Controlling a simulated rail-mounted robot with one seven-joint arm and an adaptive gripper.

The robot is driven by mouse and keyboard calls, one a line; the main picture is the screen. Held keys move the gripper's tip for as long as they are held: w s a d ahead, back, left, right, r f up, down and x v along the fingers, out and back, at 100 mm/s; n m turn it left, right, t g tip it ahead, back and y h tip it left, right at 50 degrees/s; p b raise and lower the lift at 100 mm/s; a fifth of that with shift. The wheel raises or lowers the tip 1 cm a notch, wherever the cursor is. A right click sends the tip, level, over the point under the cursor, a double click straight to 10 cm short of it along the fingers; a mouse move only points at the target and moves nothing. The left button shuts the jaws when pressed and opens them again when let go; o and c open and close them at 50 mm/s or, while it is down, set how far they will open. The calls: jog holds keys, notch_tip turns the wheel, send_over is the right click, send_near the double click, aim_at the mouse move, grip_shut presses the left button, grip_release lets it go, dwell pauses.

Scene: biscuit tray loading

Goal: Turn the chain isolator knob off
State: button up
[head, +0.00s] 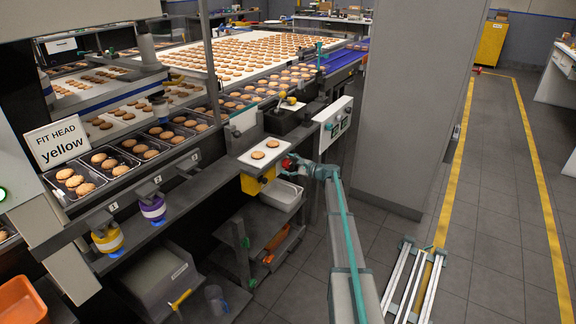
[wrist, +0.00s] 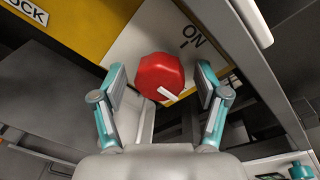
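The chain isolator knob (wrist: 158,72) is red and faceted, with a short white mark on its lower part slanting down to the right. It sits on a pale plate (wrist: 128,42) on a yellow housing (wrist: 75,30). The word ON is printed above and right of the knob; no OFF label is readable. My gripper (wrist: 160,76) is open, one finger on each side of the knob, with gaps visible on both sides. In the head view, my gripper (head: 304,168) is at the red knob (head: 288,164), beside the yellow housing (head: 257,184).
A white board with two biscuits (head: 246,151) lies above the housing. A grey bin (head: 285,194) is just below my gripper. A control panel (head: 335,122) stands behind, and a grey pillar (head: 400,110) rises to the right. Biscuit trays (head: 150,142) line the conveyor at left.

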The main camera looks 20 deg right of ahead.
jog(key=v, duration=1.2)
jog(key=shift+r, duration=0.1)
dwell(0.4)
